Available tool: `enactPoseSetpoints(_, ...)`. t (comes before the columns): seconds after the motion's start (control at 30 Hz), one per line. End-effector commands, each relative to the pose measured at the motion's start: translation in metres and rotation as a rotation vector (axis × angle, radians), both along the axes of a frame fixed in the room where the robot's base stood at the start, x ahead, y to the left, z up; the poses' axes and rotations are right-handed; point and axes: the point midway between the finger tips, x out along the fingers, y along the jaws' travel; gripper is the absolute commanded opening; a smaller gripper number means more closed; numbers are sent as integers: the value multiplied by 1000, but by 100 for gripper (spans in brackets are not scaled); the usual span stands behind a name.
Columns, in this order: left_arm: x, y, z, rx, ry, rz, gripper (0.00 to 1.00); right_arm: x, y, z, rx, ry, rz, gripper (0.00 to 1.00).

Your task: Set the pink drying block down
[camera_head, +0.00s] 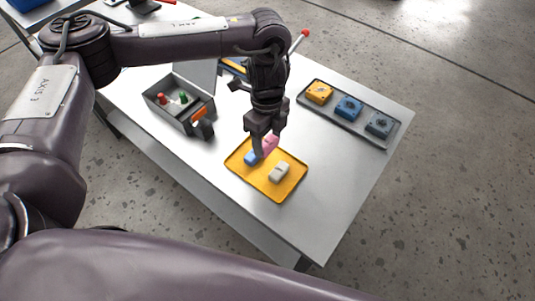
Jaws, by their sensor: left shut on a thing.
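My left gripper (264,150) points down over the yellow tray (269,194). It is shut on the pink drying block (270,144), which is partly hidden by the fingers. I cannot tell whether the pink block touches the tray. A blue block (251,158) lies on the tray just left of the gripper, partly covered by it. A white block (279,171) lies on the tray to the right. My right gripper is not in view.
A dark tray (339,125) at the right holds a yellow piece (319,92) and two blue pieces (348,107). An open grey box (180,105) with red and green parts stands at the left. The front right of the table (318,218) is clear.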

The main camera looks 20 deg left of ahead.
Motion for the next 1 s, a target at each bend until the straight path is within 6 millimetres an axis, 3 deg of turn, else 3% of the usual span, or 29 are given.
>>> enactPoseSetpoints(0.1,-1,0,-24,-2,3,2,25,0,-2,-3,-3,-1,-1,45)
enactPoseSetpoints(0.27,0,0,-36,-1,0,1,25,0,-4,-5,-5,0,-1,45)
enactPoseSetpoints(0.5,-1,-1,-69,-2,2,0,25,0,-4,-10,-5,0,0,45)
enactPoseSetpoints(0.93,0,0,-76,1,-1,0,25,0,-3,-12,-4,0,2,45)
enactPoseSetpoints(0.97,0,0,-75,1,-1,0,57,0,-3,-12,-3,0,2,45)
enactPoseSetpoints(1.0,0,0,-75,1,-1,0,63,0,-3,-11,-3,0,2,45)
